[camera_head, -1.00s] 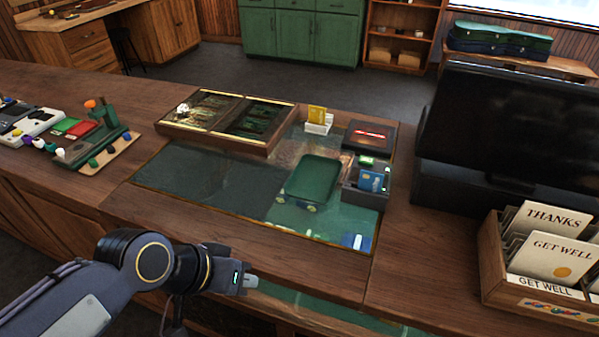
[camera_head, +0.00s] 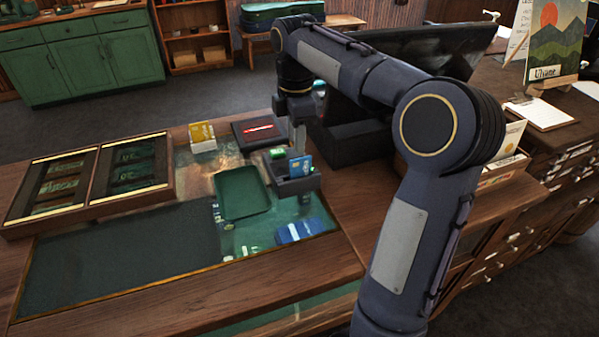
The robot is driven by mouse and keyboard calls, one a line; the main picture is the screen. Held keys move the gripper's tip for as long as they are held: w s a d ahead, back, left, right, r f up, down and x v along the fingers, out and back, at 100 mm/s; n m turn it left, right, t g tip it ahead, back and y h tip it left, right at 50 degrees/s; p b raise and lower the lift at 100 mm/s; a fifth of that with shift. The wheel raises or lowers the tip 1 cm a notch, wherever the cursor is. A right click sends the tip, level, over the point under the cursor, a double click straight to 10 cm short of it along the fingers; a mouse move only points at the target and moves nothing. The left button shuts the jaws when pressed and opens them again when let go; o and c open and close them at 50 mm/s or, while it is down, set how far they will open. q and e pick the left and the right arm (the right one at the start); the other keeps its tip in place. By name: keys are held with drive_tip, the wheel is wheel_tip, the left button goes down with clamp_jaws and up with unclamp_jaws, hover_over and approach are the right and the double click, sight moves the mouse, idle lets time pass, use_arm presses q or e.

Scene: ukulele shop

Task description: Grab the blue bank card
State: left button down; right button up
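The blue bank card (camera_head: 301,166) stands upright in a small dark holder (camera_head: 296,188) on the counter, at the middle of the head view. My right arm reaches in from the right, and my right gripper (camera_head: 298,143) points down just above and behind the card. I cannot tell whether its fingers touch the card, or whether they are open or shut, as they show edge-on and small. My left gripper is out of view.
A green tray (camera_head: 242,192) lies left of the holder. A yellow card stack in a white stand (camera_head: 202,137) and a dark box with a red stripe (camera_head: 259,131) are behind. A display case (camera_head: 92,184) is at left. A dark monitor (camera_head: 420,48) stands behind my arm.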

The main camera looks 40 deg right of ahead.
sight(301, 161)
drive_tip(key=f, duration=0.6)
drive_tip(key=shift+s+d+f, duration=0.2)
drive_tip(key=shift+s+d, duration=0.15)
drive_tip(key=shift+s, duration=0.05)
drive_tip(key=shift+f, duration=0.55)
clamp_jaws()
